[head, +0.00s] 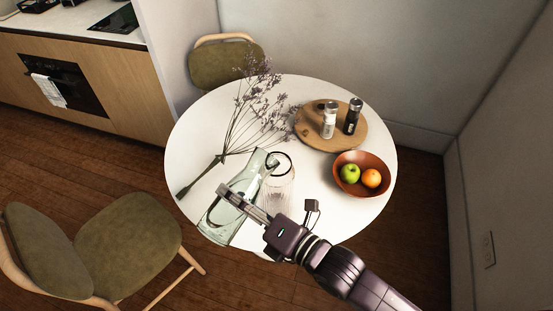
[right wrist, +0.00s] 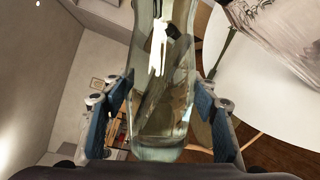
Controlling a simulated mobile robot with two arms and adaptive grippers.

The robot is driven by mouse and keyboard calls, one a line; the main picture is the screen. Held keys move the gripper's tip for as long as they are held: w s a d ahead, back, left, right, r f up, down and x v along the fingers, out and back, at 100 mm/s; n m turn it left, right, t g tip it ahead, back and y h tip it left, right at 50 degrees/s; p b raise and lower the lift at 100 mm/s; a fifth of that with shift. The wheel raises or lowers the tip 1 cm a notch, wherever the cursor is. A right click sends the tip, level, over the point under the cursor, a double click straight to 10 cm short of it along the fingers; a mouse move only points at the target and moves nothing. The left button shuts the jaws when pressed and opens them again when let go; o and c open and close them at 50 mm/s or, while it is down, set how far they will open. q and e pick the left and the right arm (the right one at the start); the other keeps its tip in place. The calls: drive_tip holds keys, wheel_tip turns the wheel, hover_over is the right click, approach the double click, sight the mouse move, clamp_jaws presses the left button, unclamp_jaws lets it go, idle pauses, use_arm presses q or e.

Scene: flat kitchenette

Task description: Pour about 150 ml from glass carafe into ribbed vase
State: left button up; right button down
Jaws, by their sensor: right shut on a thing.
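The glass carafe (head: 215,222), greenish and clear, is tilted over the white round table, its mouth up and to the right at the ribbed vase's rim. My right gripper (head: 228,191) is shut on the carafe's body; in the right wrist view the carafe (right wrist: 160,125) sits between the two blue-padded fingers (right wrist: 163,92). Some clear liquid seems to show low in it; the level is hard to tell. The ribbed vase (head: 278,190) is clear and upright on the table, its lower part partly hidden by my gripper. It also shows in the right wrist view (right wrist: 280,35). Whether liquid is flowing cannot be told.
On the table (head: 205,135) lie dry purple flowers (head: 255,105), a round wooden board (head: 312,137) with two shakers (head: 341,117), and a brown bowl (head: 345,183) with an apple and an orange. Chairs stand at the front left (head: 120,235) and behind (head: 225,65).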

sight(240, 194)
drive_tip(key=shift+a+r+m, duration=0.1)
drive_tip(key=shift+r+m, duration=0.3)
drive_tip(key=shift+r, duration=0.3)
drive_tip(key=shift+w+d+r+m+p, duration=0.25)
drive_tip(key=shift+r+m+p, duration=0.3)
drive_tip(key=shift+p, duration=0.35)
drive_tip(key=shift+a+r+m+p, duration=0.1)
drive_tip(key=shift+r+m+p, duration=0.25)
drive_tip(key=shift+r+p, duration=0.2)
idle(1.6)
drive_tip(key=shift+s+a, duration=0.15)
drive_tip(key=shift+s, duration=0.05)
idle(0.5)
drive_tip(key=f+b, duration=0.1)
drive_tip(key=f+n+b, duration=0.1)
drive_tip(key=shift+s+a+f+b, duration=0.15)
drive_tip(key=shift+s+f+b, duration=0.1)
drive_tip(key=shift+s+b, duration=0.05)
drive_tip(key=shift+s+a+f+n+b, duration=0.1)
drive_tip(key=shift+f+n+b, duration=0.2)
drive_tip(key=shift+n, duration=0.2)
drive_tip(key=shift+f+n, duration=0.5)
drive_tip(key=shift+n, duration=0.1)
drive_tip(key=shift+w+f+n+b, duration=0.2)
drive_tip(key=shift+f+n+b, duration=0.2)
drive_tip(key=shift+b, duration=0.05)
